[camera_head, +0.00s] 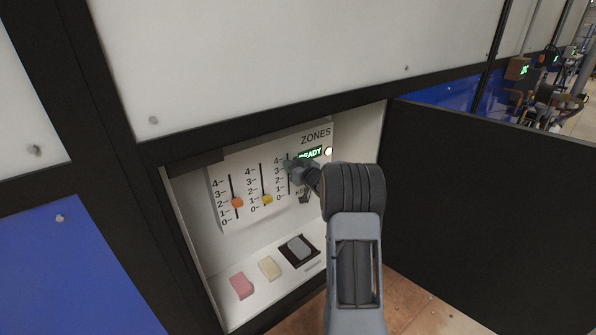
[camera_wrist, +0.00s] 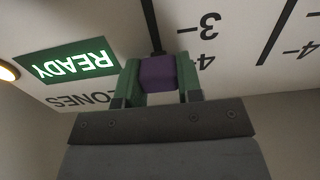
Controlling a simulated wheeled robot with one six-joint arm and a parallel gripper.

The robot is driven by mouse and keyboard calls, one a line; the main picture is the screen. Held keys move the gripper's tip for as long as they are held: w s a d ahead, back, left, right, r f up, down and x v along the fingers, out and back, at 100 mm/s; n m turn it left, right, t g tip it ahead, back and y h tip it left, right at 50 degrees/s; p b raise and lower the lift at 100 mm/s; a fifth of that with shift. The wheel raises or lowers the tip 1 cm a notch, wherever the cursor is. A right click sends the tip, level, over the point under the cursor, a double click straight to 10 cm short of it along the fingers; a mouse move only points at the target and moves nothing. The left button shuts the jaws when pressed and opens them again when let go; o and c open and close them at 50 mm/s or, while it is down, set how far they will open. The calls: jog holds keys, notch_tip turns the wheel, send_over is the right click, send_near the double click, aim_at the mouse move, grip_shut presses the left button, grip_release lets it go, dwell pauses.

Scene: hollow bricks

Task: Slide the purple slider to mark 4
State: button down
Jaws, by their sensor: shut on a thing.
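The purple slider (camera_wrist: 157,73) shows in the wrist view, which sees the panel upside down. It sits at the upper end of its slot, about level with the 4 of its scale (camera_wrist: 203,60); its exact alignment is partly covered. My gripper (camera_wrist: 157,88) has its two green fingers shut on it, one on each side. In the head view my gripper (camera_head: 292,166) is at the top of the rightmost of three slots. There the purple slider is hidden behind my gripper and wrist.
An orange slider (camera_head: 237,202) and a yellow slider (camera_head: 267,199) stand in slots to the left. A green READY display (camera_head: 311,153) and round light (camera_head: 328,151) are close by. Pink (camera_head: 241,286), cream (camera_head: 269,268) and grey (camera_head: 299,248) blocks lie below. An open dark door (camera_head: 480,195) stands right.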

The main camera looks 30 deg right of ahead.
jog(key=shift+a+r, duration=0.15)
jog(key=shift+r, duration=0.95)
jog(key=c, duration=1)
grip_release()
jog(key=shift+a+r, duration=0.1)
jog(key=shift+a, duration=0.1)
jog(key=shift+o, duration=1.2)
jog(key=shift+d, duration=0.25)
jog(key=shift+s, duration=0.15)
jog(key=shift+s+d, duration=0.1)
jog(key=shift+s, duration=0.25)
jog(key=s+d+b, duration=0.1)
jog(key=s+b, duration=0.1)
jog(key=s, duration=1.1)
